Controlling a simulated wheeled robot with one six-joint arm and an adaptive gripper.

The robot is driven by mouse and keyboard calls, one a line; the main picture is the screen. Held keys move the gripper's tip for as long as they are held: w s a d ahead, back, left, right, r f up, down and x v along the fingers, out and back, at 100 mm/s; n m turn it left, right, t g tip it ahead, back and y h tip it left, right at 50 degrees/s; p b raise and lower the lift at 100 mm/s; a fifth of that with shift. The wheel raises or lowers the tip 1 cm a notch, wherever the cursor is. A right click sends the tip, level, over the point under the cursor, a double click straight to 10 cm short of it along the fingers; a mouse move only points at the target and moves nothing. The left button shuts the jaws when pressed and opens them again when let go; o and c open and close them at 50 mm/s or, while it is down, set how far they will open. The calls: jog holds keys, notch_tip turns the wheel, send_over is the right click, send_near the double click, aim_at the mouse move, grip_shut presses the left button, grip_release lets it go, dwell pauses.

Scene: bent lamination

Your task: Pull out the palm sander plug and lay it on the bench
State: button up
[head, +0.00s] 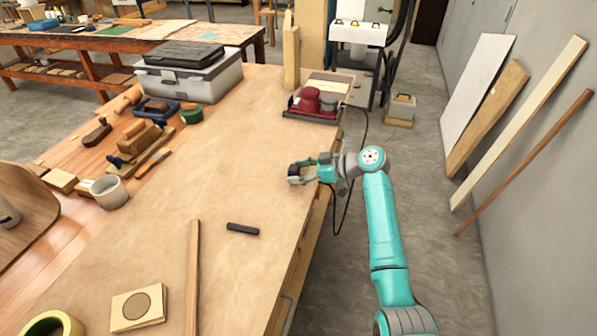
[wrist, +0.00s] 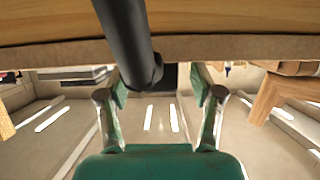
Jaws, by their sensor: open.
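The red palm sander (head: 312,101) lies at the far right corner of the workbench (head: 265,130). Its black cord (head: 364,125) hangs in a loop off the bench's right side and comes back up behind my arm. My gripper (head: 292,173) is open near the bench's right edge, nearer than the sander. In the wrist view, my gripper (wrist: 160,90) has its two fingers apart. A thick black rounded piece (wrist: 127,45) reaches down from the top and ends near the gap between them. I cannot tell whether it is the plug, or whether the fingers touch it. No socket is clearly visible.
A dark bar (head: 243,229) and a long wood strip (head: 192,275) lie on the bench's near part. Planes, a cup (head: 109,191) and a grey case (head: 188,75) stand at the left. Boards lean on the right wall. The bench middle is clear.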

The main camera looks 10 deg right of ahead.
jog(key=v, duration=1.2)
jog(key=s+a+f+m+t+h, duration=0.1)
jog(key=s+a+f+m+h, duration=0.2)
jog(key=f, duration=0.6)
jog(key=s+a+f+m+t+h, duration=0.1)
jog(key=s+a+f+m+t, duration=0.15)
jog(key=s+f, duration=0.5)
jog(key=s+f+m+h, duration=0.45)
jog(key=s+f, duration=0.65)
jog(key=s, duration=0.4)
jog(key=s+r+m+t+h, duration=0.2)
jog(key=s+r+h, duration=0.15)
jog(key=s, duration=1.35)
jog(key=s+r+t, duration=0.2)
jog(key=s+r, duration=1.2)
jog(key=r, duration=0.2)
jog(key=shift+a+r, duration=0.25)
jog(key=shift+r, duration=0.15)
